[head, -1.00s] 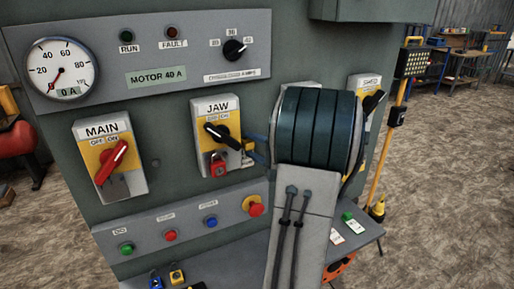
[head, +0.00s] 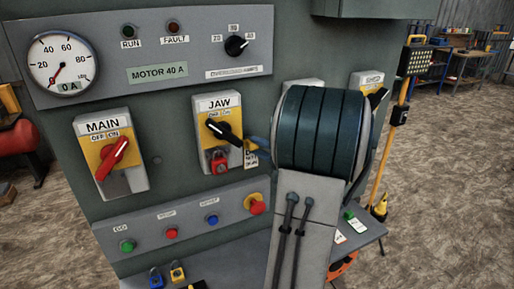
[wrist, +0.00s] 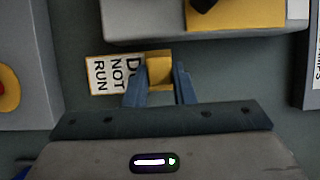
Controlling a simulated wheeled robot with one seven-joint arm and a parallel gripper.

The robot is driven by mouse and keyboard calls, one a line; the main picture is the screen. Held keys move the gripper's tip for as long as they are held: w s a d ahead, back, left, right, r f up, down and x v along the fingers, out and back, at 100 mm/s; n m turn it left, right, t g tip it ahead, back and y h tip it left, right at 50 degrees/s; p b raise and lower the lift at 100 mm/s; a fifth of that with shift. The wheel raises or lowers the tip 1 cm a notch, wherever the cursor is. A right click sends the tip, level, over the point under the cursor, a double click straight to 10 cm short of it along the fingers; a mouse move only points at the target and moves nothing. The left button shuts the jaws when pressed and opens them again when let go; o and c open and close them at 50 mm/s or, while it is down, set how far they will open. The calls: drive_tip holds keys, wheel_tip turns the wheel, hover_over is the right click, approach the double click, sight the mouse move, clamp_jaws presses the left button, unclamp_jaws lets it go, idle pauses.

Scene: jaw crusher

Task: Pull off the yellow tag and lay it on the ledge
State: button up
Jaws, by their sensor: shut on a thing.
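My gripper (head: 255,146) is shut on the yellow tag (head: 251,157), just right of the JAW switch box (head: 204,160). In the wrist view the tag's yellow end (wrist: 159,68) is between the fingers, and its white face (wrist: 112,75) reads DO NOT RUN. There the tag is clear of the box edge. The JAW switch has a black handle (head: 227,133) and a red padlock (head: 220,161) below it. The grey ledge (head: 225,252) runs along the panel's bottom; my arm hides part of it.
A blue padlock (head: 155,278) and a yellow padlock (head: 178,273) are on the ledge's left part. White and green tags (head: 352,222) lie on its right part. A red emergency button (head: 255,204) juts out below the gripper. The MAIN switch (head: 112,155) is at left.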

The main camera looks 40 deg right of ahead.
drive_tip(key=shift+s+a+b, duration=0.2)
drive_tip(key=shift+s+b, duration=0.15)
drive_tip(key=shift+s, duration=0.45)
drive_tip(key=shift+s+a+b, duration=0.2)
drive_tip(key=shift+s+b, duration=0.15)
drive_tip(key=shift+s, duration=0.45)
